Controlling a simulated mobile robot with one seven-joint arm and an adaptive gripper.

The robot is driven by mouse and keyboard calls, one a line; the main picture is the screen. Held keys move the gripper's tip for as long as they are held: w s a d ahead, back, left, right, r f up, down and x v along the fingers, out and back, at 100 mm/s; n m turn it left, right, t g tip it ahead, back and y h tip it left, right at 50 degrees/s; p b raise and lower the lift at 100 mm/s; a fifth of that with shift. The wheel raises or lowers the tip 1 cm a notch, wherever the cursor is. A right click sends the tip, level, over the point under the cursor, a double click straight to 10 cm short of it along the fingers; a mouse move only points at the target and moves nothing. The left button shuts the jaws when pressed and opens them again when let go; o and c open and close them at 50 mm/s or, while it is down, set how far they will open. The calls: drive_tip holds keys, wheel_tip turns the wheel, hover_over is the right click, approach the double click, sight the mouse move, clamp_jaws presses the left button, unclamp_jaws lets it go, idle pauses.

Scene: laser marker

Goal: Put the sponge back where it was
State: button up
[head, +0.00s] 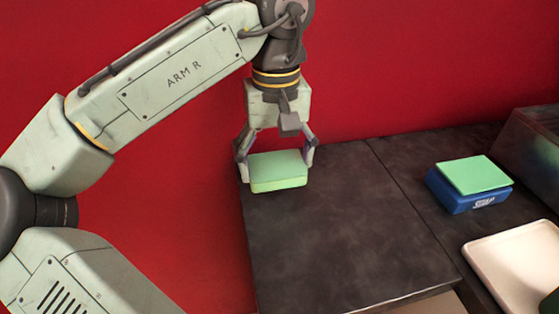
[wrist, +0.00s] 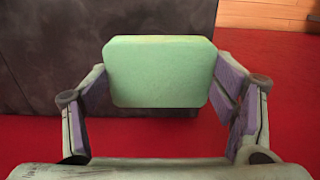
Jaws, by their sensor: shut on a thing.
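A light green sponge (head: 278,172) is between the two fingers of my gripper (head: 276,160), at the left edge of the dark countertop (head: 335,235). My gripper points down and is shut on the sponge. The wrist view shows the sponge (wrist: 158,72) held between the purple-padded fingers (wrist: 160,95), with the dark top beyond it. I cannot tell whether the sponge's underside touches the top. A second green sponge-like block (head: 473,175) lies on a blue box marked "SOAP" (head: 470,197) on the right.
A white tray (head: 515,262) sits at the right front. A dark box-like thing (head: 535,150) stands at the far right. A red wall (head: 400,60) rises behind the counter. The middle of the countertop is clear.

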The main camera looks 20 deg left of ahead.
sight(280, 156)
drive_tip(key=shift+w+a, duration=0.15)
drive_tip(key=shift+w, duration=0.8)
drive_tip(key=shift+w+f+p, duration=0.1)
drive_tip(key=shift+f+p, duration=0.4)
drive_tip(key=shift+f, duration=1.35)
drive_tip(key=shift+f, duration=0.15)
drive_tip(key=o, duration=1.2)
wheel_tip(280, 156, up, 12)
drive_tip(key=shift+r+b, duration=0.2)
drive_tip(key=shift+b, duration=0.25)
